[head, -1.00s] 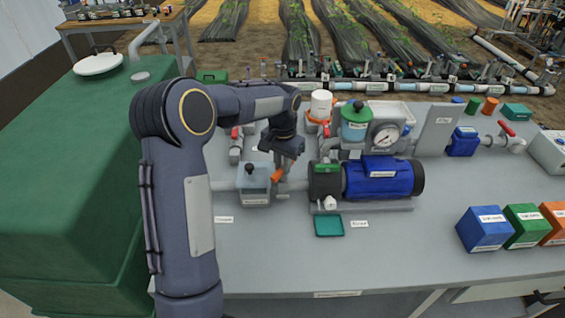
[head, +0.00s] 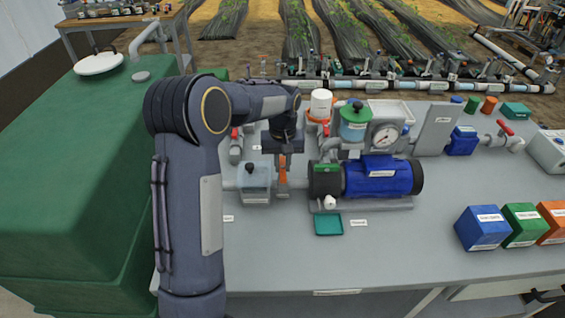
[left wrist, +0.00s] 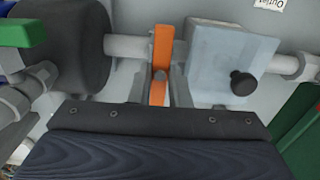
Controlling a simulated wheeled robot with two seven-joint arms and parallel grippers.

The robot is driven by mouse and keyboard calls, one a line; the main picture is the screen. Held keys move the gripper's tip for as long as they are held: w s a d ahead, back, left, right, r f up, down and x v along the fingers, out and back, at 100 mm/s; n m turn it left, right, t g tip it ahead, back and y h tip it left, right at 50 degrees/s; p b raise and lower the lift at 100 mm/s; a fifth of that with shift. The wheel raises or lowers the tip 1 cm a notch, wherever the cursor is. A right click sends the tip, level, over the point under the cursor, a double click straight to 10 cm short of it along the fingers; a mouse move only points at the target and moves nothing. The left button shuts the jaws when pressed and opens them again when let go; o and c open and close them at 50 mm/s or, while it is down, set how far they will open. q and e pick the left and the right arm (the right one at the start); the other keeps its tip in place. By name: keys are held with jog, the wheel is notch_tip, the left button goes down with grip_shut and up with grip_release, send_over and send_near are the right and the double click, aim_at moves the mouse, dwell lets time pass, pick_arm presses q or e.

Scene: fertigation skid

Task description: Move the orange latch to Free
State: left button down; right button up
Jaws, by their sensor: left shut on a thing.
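The orange latch (head: 283,174) sits on the pipe between the clear filter box (head: 254,180) and the blue pump (head: 378,177). It also shows in the left wrist view (left wrist: 163,47), where it runs straight up and down across the grey pipe. My left gripper (head: 283,160) reaches it from behind and above, and is shut on the latch. In the left wrist view its two fingers (left wrist: 164,88) stand on either side of the latch's end, which they partly hide. My right gripper is not in view. I cannot read which label marks Free.
A green-lidded jar (head: 355,122) and a pressure gauge (head: 385,136) stand behind the pump. A teal tray (head: 328,224) lies in front. Blue, green and orange boxes (head: 483,228) stand at right. The front of the grey bench (head: 400,260) is clear.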

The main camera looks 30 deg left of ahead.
aim_at(283, 167)
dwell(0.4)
pick_arm(q)
jog(key=c, duration=1.4)
grip_release()
jog(key=shift+o, duration=0.2)
jog(key=shift+r, duration=0.1)
notch_tip(283, 167, up, 7)
jog(key=shift+f, duration=0.1)
jog(key=shift+r, duration=0.45)
